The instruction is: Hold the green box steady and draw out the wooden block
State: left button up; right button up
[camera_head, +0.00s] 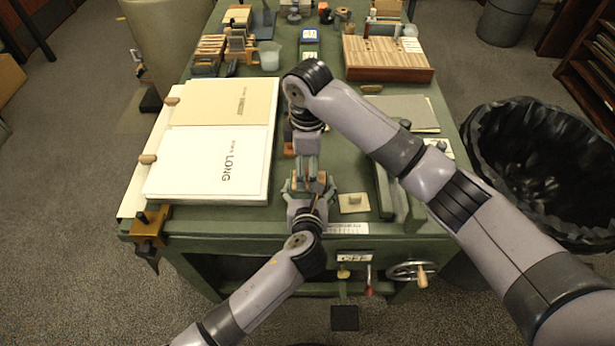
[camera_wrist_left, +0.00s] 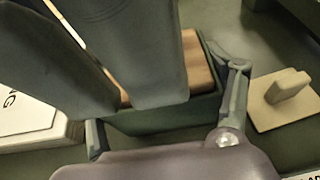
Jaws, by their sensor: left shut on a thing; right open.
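The green box (camera_wrist_left: 165,120) sits on the green bench top, with the wooden block (camera_wrist_left: 197,68) showing inside it in the left wrist view. My left gripper (camera_wrist_left: 165,108) is shut on the box, one finger at each side. My right gripper (camera_head: 306,166) points down over the box from above and is open. Its two broad dark fingers also show in the left wrist view (camera_wrist_left: 112,65), in front of the block, and hide much of it. In the head view both grippers cover most of the box and block.
A small beige piece with a raised knob (camera_head: 353,203) lies right of the box. A big board with printed sheets (camera_head: 267,190) lies left. A striped wooden case (camera_head: 388,74) stands further back. A black-lined bin (camera_head: 540,160) stands off the bench's right side.

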aim_at(322, 174)
notch_tip(322, 174, up, 4)
jog(key=shift+r, duration=0.1)
jog(key=shift+d+r, duration=0.5)
jog(key=shift+r, duration=0.25)
notch_tip(322, 174, down, 12)
jog(key=shift+c, duration=0.2)
jog(key=c, duration=1.1)
jog(key=o, duration=1.1)
jog(key=shift+o, duration=0.2)
